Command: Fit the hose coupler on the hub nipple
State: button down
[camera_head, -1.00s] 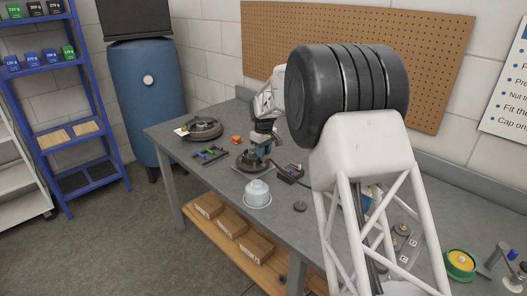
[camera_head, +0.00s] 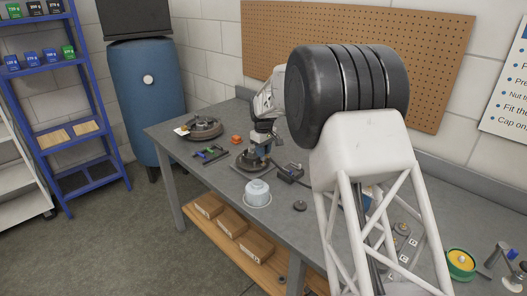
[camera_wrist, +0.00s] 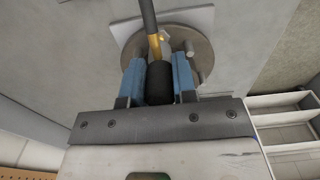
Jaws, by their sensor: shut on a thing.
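In the wrist view, my gripper (camera_wrist: 159,80) has its blue fingers closed on the two sides of a black cylindrical coupler (camera_wrist: 160,88). A brass-coloured piece (camera_wrist: 155,46) shows just beyond it, with a dark hose (camera_wrist: 148,14) running to the top edge. Behind the fingers lies the round grey hub (camera_wrist: 198,52) with studs, on a pale square plate.
A pegboard wall stands behind.

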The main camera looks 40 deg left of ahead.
jog(key=shift+f, duration=0.9)
dwell(2.6)
jog(key=shift+c, duration=2.2)
grip_release()
jog(key=shift+r, duration=0.1)
jog(key=shift+r, duration=3.3)
jog(key=shift+d+r, duration=0.1)
